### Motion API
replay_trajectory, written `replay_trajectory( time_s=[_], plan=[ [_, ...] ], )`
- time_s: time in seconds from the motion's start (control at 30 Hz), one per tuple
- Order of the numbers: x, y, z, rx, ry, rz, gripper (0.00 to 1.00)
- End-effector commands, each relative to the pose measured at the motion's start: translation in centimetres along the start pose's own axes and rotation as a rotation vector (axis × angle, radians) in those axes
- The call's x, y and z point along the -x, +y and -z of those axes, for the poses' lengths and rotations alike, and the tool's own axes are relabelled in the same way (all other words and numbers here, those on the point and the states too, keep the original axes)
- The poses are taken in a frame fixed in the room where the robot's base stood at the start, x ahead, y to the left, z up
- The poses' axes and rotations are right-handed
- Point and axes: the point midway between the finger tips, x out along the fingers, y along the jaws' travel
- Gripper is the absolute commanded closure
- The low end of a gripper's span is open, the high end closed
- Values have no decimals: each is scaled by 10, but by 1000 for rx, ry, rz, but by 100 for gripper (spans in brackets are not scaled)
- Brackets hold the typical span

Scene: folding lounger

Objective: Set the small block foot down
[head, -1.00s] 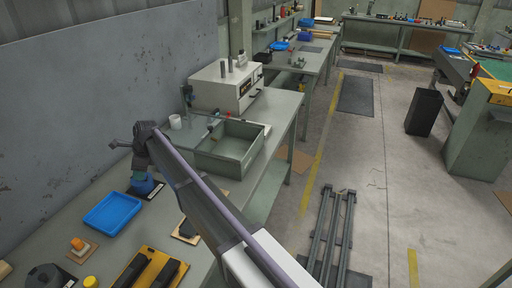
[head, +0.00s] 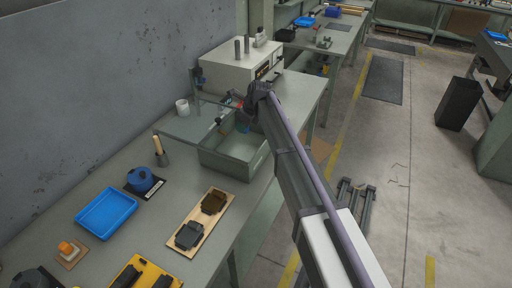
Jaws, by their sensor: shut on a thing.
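My gripper (head: 248,112) is at the end of my arm, over the open grey-green bin (head: 222,170) on the bench. It is shut on a small piece taken to be the small block foot. Only a small bluish patch (head: 243,127) shows just under the fingers, and its shape is too small and hidden to make out. I cannot tell whether it touches the bin floor or hangs above it.
A white instrument box (head: 235,72) with upright posts stands behind the bin. A white cup (head: 182,107), a blue round piece (head: 141,180), a blue tray (head: 106,213) and a wooden board (head: 205,220) with two dark pieces are on the bench. Bare bench top lies between them.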

Motion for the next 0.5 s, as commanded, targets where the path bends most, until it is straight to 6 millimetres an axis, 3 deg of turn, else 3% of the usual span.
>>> replay_trajectory(
  time_s=[0.13, 0.33, 0.5],
  plan=[
    [-10, 0, 4, 0, 0, 0, 89],
    [-58, 0, 24, 0, 0, 0, 89],
    [-60, 0, 25, 0, 0, 0, 89]
  ],
)
